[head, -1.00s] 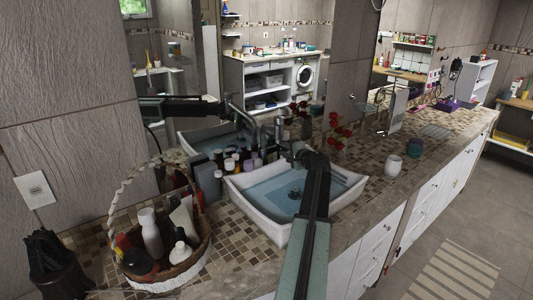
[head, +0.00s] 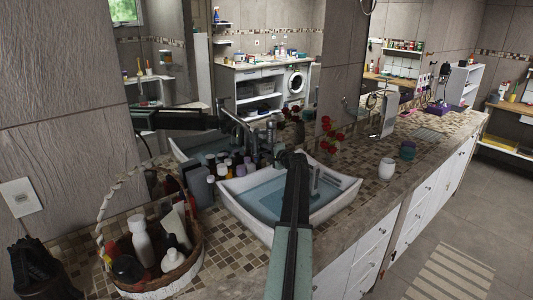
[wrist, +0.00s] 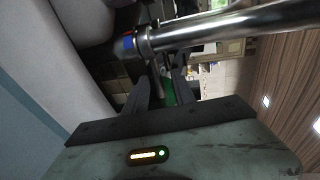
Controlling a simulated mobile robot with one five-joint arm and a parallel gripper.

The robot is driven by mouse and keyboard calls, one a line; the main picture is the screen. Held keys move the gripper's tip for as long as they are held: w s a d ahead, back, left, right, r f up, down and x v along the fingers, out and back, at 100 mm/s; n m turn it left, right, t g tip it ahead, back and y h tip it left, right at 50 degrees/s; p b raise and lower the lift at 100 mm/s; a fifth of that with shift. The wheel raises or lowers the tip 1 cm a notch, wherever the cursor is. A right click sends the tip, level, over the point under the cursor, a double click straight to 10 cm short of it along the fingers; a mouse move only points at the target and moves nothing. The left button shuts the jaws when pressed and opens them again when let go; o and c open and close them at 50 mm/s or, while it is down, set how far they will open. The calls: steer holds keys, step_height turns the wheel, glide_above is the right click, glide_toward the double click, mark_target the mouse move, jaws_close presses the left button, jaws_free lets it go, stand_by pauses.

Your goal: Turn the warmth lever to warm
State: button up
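The chrome faucet (wrist: 220,27) crosses the top of the wrist view, close to my gripper. A red and blue mark (wrist: 127,43) shows at its left end. A thin rod (wrist: 156,75), which may be the warmth lever, shows near the gap between my fingers; I cannot tell if they touch it. My gripper (wrist: 162,84) has its two dark fingers apart, pointing toward the faucet. In the head view my arm reaches over the white sink (head: 342,197), and my gripper (head: 292,156) hides most of the faucet there.
A wicker basket (head: 188,277) of bottles stands at the front left. Several small bottles (head: 228,168) crowd the sink's left side. Red flowers (head: 331,137) stand behind the sink. The mirror behind repeats the arm and sink.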

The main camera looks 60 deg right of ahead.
jaws_close()
stand_by(1.3)
